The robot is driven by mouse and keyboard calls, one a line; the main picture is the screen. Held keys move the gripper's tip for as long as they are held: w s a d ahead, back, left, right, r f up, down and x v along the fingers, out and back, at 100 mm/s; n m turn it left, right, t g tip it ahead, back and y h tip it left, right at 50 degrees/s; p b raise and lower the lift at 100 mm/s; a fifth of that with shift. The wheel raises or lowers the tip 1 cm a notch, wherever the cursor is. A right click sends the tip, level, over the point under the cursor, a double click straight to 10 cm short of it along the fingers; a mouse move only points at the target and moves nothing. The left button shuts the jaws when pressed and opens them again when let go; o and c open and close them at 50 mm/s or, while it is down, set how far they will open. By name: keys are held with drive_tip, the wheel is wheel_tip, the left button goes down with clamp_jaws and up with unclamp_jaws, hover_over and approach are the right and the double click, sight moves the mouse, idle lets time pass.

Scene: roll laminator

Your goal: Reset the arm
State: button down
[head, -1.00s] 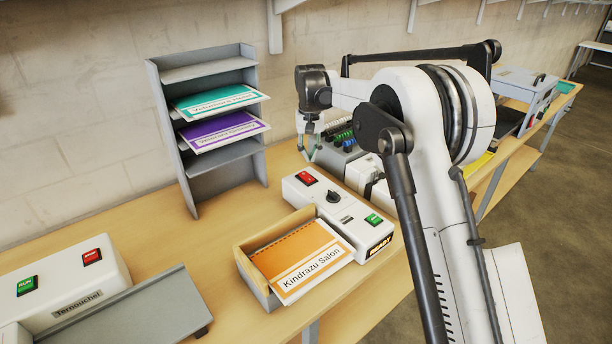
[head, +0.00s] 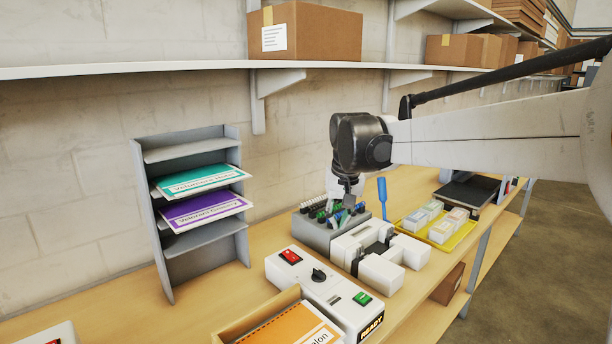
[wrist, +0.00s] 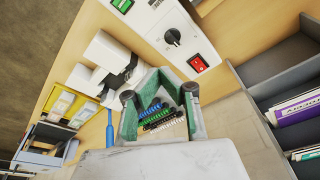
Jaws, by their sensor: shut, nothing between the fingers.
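My gripper (head: 340,215) hangs from the black wrist joint near the back of the workbench, beside a grey block of small coloured pieces (head: 312,232). In the wrist view my gripper (wrist: 159,73) has its green fingers brought together at the tips, with nothing held. The coloured pieces (wrist: 160,113) show between the finger links, beyond them. My white arm reaches in from the right of the head view, nearly level. Whether the fingertips touch the block cannot be told.
A white control box (head: 318,290) with a lit READY label stands in front. A white machine (head: 370,262) and a yellow tray (head: 451,238) are to its right. A grey rack (head: 240,190) holds teal and purple sheets. A shelf (head: 200,69) runs above.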

drive_tip(key=s+d+t+b, duration=0.1)
drive_tip(key=s+d, duration=0.3)
drive_tip(key=s, duration=0.4)
drive_tip(key=s+d+t+b, duration=0.1)
drive_tip(key=s+d, duration=0.3)
drive_tip(key=s, duration=0.4)
drive_tip(key=s+d+f+t+b, duration=0.1)
drive_tip(key=s+d+f, duration=0.1)
drive_tip(key=s+f, duration=0.3)
drive_tip(key=s+d+f+m+t, duration=0.1)
drive_tip(key=s+f, duration=0.4)
drive_tip(key=s, duration=0.6)
drive_tip(key=shift+d+m+t+b, duration=0.3)
drive_tip(key=shift+d+b, duration=0.05)
drive_tip(key=shift+d, duration=0.2)
drive_tip(key=shift+s, duration=0.1)
